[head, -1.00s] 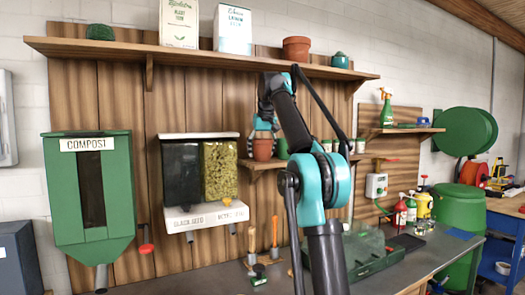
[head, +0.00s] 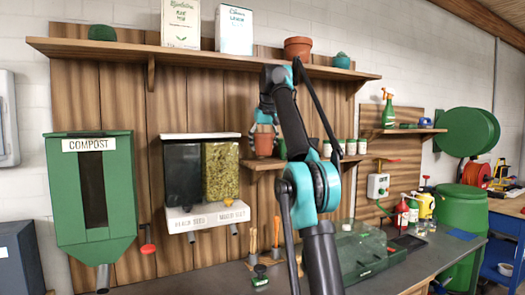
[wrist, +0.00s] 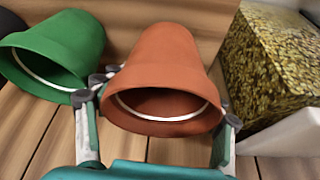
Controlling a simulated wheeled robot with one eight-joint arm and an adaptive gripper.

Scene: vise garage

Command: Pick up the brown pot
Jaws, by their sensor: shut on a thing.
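The brown pot (wrist: 165,75) is a terracotta pot held between the two fingers of my gripper (wrist: 155,120) in the wrist view, with its open rim facing the camera. One finger lies along each side of it. In the head view the pot (head: 264,142) is at the left part of the small middle shelf, below my gripper (head: 264,124). Its base is at or just above the shelf; I cannot tell whether it touches.
A green pot (wrist: 55,48) stands close on the left in the wrist view. The seed dispenser (head: 202,185) is left of the small shelf (head: 256,164). Several jars (head: 350,147) stand farther right on it. Another terracotta pot (head: 298,49) sits on the upper shelf.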

